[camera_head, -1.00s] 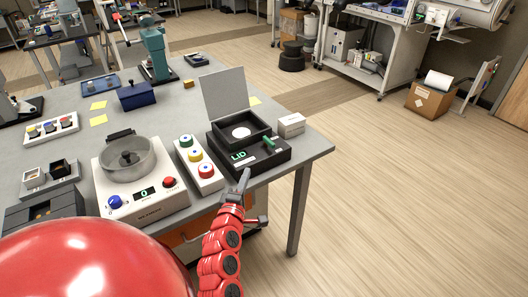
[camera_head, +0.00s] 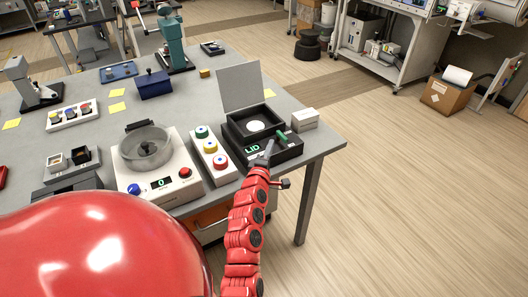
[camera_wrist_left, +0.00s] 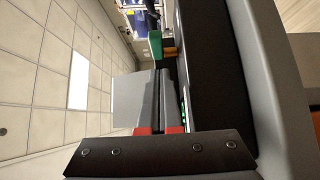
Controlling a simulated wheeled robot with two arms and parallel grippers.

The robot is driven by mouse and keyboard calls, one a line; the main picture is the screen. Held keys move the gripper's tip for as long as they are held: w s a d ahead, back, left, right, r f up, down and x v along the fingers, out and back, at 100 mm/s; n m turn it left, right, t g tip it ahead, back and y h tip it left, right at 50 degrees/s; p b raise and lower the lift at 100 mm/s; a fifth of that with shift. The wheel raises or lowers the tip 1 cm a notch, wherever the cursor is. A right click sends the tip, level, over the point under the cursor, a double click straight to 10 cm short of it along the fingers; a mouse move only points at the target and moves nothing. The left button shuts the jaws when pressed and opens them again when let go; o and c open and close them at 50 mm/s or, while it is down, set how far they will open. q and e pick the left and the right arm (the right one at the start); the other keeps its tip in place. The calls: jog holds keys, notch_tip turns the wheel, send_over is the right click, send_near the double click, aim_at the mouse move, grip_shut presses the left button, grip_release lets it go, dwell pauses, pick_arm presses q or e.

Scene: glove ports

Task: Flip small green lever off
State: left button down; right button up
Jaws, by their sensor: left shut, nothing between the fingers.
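The small green lever (camera_head: 282,138) sits on the front right of a black box (camera_head: 290,153) with a green "LID" label (camera_head: 252,149). The box's grey lid (camera_head: 240,87) stands open. My left gripper (camera_head: 270,144) is shut and empty, just in front and to the left of the lever. In the left wrist view the lever (camera_wrist_left: 155,46) stands just past the tips of the closed fingers (camera_wrist_left: 156,74); I cannot tell whether they touch. My right gripper is not in view.
A white device with a round bowl (camera_head: 160,178) is further left. A small white box (camera_head: 305,119) stands at the right, near the table edge. Open floor lies to the right.

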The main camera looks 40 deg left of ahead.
aim_at(282, 139)
pick_arm(q)
jog(key=shift+w+d+r+p, duration=0.1)
jog(key=shift+w+d+p, duration=0.15)
jog(key=shift+w, duration=0.35)
jog(key=shift+w+d+p, duration=0.1)
jog(key=shift+w+d, duration=0.2)
jog(key=shift+w, duration=0.25)
jog(key=shift+d+p, duration=0.15)
jog(key=shift+p, duration=0.25)
